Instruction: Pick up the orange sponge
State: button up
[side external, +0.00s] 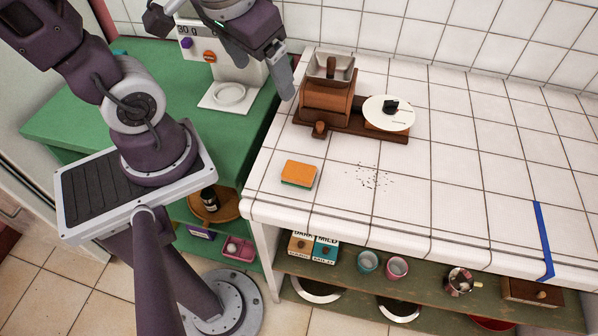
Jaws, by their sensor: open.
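The orange sponge (299,173) lies flat on the white tiled counter, near its left front corner. It has an orange top and a green layer underneath. My gripper (262,68) is open and empty, high up at the top of the view. It is above and behind the sponge, well apart from it, near the gap between the coffee machine and the grinder. Nothing covers the sponge.
A wooden grinder (328,100) with a white disc (388,113) stands behind the sponge. Dark crumbs (372,177) lie to its right. A white coffee machine (232,95) stands on the green cabinet (150,75). Blue tape (544,240) marks the counter's right. Cups and boxes fill the lower shelf.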

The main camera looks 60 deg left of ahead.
notch_tip(320, 180, down, 7)
jog(key=w+d+n+g, duration=0.1)
jog(key=w+n+g, duration=0.1)
jog(key=w+n, duration=0.1)
jog(key=n+g+h, duration=0.1)
jog(key=n+h, duration=0.1)
send_over(300, 168)
jog(key=f, duration=0.6)
jog(key=shift+s+a+f, duration=0.1)
jog(key=shift+a+f, duration=0.05)
jog(key=shift+a, duration=0.1)
jog(key=f, duration=0.5)
jog(key=shift+d+f, duration=0.3)
jog(key=c, duration=1.4)
jog(key=shift+r, duration=0.1)
notch_tip(300, 168, up, 10)
